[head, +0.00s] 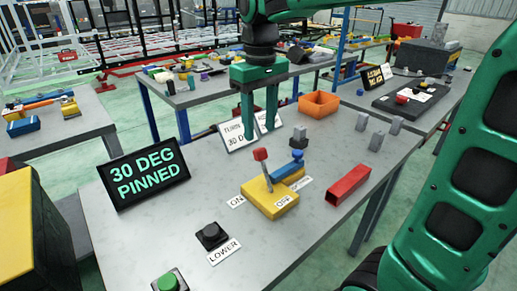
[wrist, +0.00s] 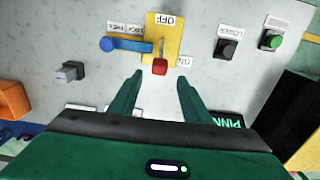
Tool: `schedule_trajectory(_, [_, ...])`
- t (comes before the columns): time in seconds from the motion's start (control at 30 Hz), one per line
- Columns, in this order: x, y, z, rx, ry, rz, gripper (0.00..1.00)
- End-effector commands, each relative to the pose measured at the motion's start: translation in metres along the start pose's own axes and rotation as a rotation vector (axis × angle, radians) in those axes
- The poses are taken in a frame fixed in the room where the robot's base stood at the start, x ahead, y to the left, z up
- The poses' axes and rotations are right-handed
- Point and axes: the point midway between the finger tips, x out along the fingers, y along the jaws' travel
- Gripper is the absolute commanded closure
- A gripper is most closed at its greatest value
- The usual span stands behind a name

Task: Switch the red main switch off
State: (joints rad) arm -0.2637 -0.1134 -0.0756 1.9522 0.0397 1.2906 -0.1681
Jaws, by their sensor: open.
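The red main switch is a lever with a red knob (head: 260,155) on a grey stem, standing on a yellow base (head: 270,200). An ON label (head: 236,201) lies at the base's left and an OFF label (head: 283,202) is on its front right. In the wrist view the red knob (wrist: 160,67) shows at the base end away from the OFF label (wrist: 167,19), near the ON label (wrist: 184,61). My gripper (head: 260,136) is open and empty, fingers pointing down behind the switch. In the wrist view its fingertips (wrist: 160,77) flank the knob's line of sight; no contact is visible.
A blue handle (head: 286,170) sits beside the yellow base. A black LOWER button (head: 211,235), green button (head: 170,281), red bar (head: 348,186), orange bin (head: 319,104) and grey blocks (head: 376,140) stand around. A sign (head: 145,175) reads "30 DEG PINNED". The bench's front left is partly clear.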

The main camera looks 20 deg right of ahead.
Motion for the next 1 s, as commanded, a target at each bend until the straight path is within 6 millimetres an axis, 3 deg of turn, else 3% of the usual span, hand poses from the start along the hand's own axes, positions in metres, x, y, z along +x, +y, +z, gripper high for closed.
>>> schedule_trajectory(0.2, [0.041, 0.002, 0.001, 0.003, -0.004, -0.001, 0.56])
schedule_trajectory(0.4, [0.065, 0.002, 0.001, 0.004, -0.001, 0.0, 0.56])
schedule_trajectory(0.83, [0.075, 0.002, 0.001, 0.004, 0.001, 0.0, 0.56])
schedule_trajectory(0.87, [0.075, 0.002, 0.001, 0.004, 0.001, 0.0, 0.59])
schedule_trajectory(1.0, [0.075, 0.002, 0.001, 0.005, 0.001, 0.0, 0.92])
